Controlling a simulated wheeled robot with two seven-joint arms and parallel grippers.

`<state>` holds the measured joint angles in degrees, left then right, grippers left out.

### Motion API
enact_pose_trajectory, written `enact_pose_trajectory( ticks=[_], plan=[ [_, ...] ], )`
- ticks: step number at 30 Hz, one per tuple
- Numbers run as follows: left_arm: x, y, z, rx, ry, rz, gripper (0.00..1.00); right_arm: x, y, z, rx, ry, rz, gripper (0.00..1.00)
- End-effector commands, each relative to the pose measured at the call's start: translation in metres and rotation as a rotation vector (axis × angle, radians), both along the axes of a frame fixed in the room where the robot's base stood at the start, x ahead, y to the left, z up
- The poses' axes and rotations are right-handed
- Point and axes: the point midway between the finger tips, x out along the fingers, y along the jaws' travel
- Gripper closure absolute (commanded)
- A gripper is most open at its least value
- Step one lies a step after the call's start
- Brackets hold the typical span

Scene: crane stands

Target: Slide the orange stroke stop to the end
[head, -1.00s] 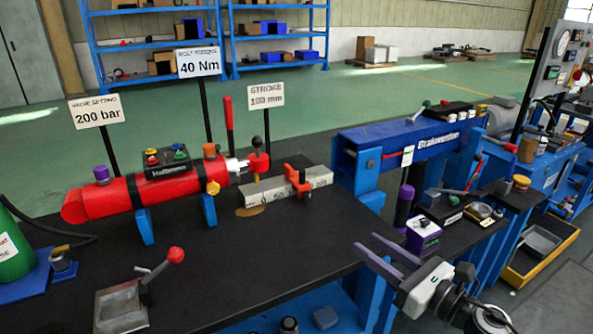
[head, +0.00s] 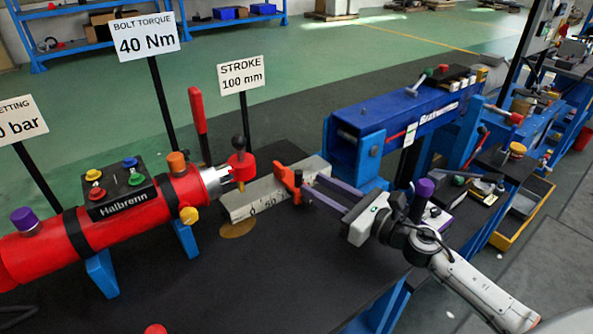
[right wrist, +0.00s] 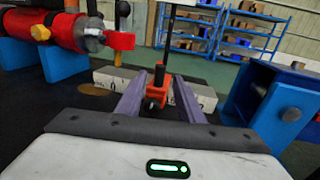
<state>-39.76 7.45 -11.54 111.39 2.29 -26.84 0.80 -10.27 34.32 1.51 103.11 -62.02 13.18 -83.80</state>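The orange stroke stop (head: 289,181) sits around the grey scale bar (head: 240,205), just beyond the 50 mark. It also shows in the right wrist view (right wrist: 157,92), with a black handle beside it. My right gripper (head: 311,182) reaches in from the right at the stop. In the right wrist view my right gripper (right wrist: 160,88) is open, with its two purple-grey fingers on either side of the stop. Whether a finger touches it I cannot tell. The red cylinder (head: 130,218) with its rod end lies left of the bar. My left gripper is not in view.
A sign (head: 242,73) reads STROKE 100 mm behind the bar. A blue beam unit (head: 390,125) stands close to the right. A purple-topped post (head: 422,197) is near my right wrist. The black bench top (head: 270,275) in front is clear.

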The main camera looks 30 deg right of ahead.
Motion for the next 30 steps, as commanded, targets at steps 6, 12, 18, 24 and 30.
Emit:
enact_pose_trajectory(
  ticks=[6, 12, 18, 24, 30],
  plan=[
    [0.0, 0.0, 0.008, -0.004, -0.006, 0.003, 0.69, 0.037, 0.012, 0.003, 0.001, -0.002, -0.002, 0.66],
    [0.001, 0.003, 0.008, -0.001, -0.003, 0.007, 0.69, 0.057, 0.02, 0.001, 0.002, -0.002, -0.001, 0.66],
    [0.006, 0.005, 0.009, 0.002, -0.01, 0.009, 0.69, 0.062, 0.022, 0.0, 0.0, 0.0, 0.0, 0.66],
    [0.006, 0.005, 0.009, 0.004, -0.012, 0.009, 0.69, 0.062, 0.022, 0.0, 0.0, 0.0, 0.0, 0.68],
    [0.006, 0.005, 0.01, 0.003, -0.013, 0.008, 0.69, 0.062, 0.022, 0.0, 0.0, 0.0, 0.0, 1.0]
  ],
)
